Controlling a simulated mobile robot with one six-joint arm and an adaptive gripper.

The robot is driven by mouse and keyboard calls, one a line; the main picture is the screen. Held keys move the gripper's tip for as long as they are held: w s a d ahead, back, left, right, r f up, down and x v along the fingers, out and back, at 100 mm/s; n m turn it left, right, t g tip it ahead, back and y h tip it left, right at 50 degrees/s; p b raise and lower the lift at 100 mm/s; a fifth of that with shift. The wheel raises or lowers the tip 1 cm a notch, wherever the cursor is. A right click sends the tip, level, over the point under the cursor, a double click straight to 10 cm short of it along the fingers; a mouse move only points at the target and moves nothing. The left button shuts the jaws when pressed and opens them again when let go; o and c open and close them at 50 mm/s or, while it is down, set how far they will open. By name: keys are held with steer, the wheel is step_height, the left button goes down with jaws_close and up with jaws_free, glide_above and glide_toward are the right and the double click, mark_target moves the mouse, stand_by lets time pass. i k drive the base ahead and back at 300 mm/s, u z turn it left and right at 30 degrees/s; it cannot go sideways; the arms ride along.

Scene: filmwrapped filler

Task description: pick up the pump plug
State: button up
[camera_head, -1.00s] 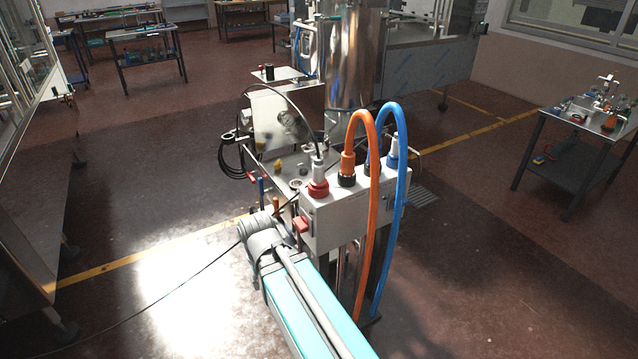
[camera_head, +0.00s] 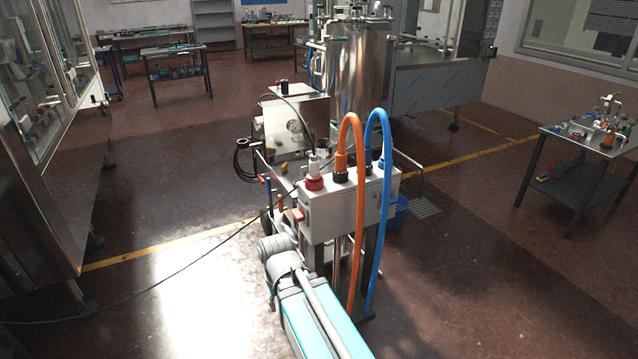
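A white-grey socket box (camera_head: 330,218) stands on posts in the middle. A pale plug with a red collar (camera_head: 314,172) stands upright at the left of its top. An orange plug (camera_head: 340,165) with an orange hose and a blue plug (camera_head: 386,158) with a blue hose stand to its right. I cannot tell which one is the pump plug. My teal arm with grey joints reaches up from the bottom, in front of the box's lower left. My gripper does not show.
A steel tank (camera_head: 358,70) and a panel with a gauge (camera_head: 290,128) stand behind the box. A thin dark cable (camera_head: 150,288) runs across from the left. A glass-fronted cabinet (camera_head: 45,150) is at left, a work table (camera_head: 590,140) at right. Floor between is open.

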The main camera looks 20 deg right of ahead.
mark_target(314, 177)
steer(key=z, duration=0.05)
steer(key=k, duration=0.85)
steer(key=z, duration=1.6)
steer(key=i, duration=2.4)
steer(key=u, duration=0.05)
